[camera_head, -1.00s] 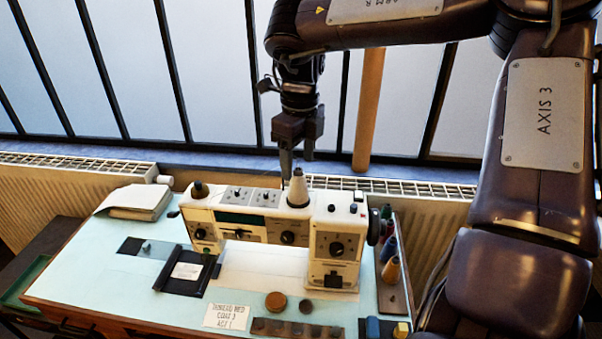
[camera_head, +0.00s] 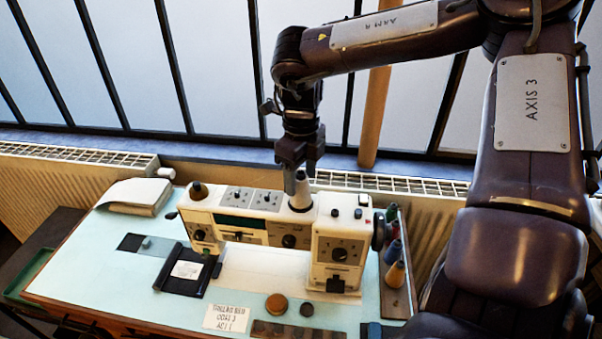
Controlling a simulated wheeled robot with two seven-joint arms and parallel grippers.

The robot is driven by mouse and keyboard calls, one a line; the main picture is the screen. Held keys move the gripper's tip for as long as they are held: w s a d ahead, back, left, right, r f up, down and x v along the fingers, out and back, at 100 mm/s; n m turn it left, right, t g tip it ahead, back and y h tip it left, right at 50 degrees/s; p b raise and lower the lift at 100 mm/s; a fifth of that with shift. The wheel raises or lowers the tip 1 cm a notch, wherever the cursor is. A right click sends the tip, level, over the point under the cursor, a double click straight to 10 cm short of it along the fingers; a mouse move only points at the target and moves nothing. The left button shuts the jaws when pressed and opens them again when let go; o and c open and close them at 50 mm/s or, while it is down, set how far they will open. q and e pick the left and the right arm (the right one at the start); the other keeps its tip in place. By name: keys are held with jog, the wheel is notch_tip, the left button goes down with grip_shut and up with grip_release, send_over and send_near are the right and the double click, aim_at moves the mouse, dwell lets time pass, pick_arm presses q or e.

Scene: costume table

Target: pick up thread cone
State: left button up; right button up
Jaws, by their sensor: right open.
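A pale grey-white thread cone (camera_head: 301,193) stands upright on top of the white sewing machine (camera_head: 259,229), near the middle of its upper face. My right gripper (camera_head: 300,180) points down over the cone, with its fingers around or beside the cone's narrow upper part. The jaws are open. The cone's tip is partly hidden by the fingers, and I cannot tell whether they touch it. My left gripper is not in view.
A rack with several coloured spools (camera_head: 396,270) stands right of the machine. A stack of paper (camera_head: 134,196) lies at the table's back left. A radiator (camera_head: 385,185) and window bars are behind. Dark round pieces (camera_head: 276,303) and a card (camera_head: 226,317) lie in front.

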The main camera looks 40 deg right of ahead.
jog(key=shift+a, duration=0.1)
jog(key=c, duration=1.1)
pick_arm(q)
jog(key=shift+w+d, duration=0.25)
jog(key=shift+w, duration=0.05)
pick_arm(e)
jog(key=shift+r, duration=0.1)
